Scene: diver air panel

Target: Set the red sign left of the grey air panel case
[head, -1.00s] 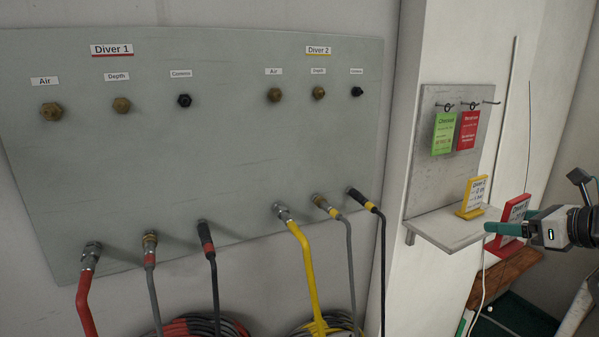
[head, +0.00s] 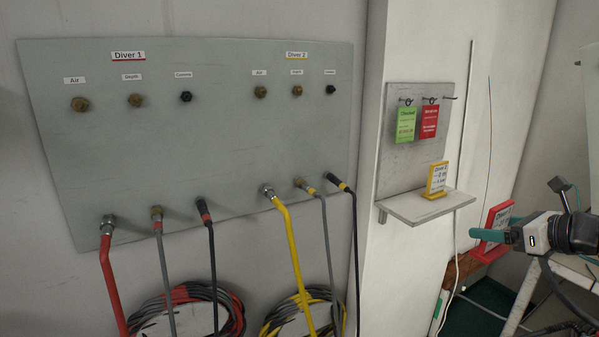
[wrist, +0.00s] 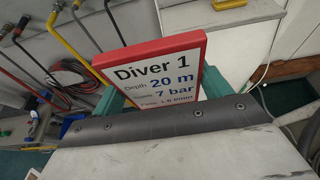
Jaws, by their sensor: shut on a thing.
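The red sign (head: 494,228) reads "Diver 1" and has a red frame and a white face. It is held in the air right of the small wall shelf, apart from it, and looks tilted. In the wrist view the sign (wrist: 160,72) stands between the green fingers of my gripper (wrist: 162,90), its text facing the camera. My gripper (head: 490,234) is shut on the sign. The fingers hide part of the sign's lower half in the head view.
A yellow "Diver 2" sign (head: 436,178) stands on the grey shelf (head: 425,206). Green (head: 406,124) and red (head: 429,121) tags hang above it. A large grey wall panel (head: 190,140) has hoses. A pale surface on legs (head: 572,268) lies behind my gripper.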

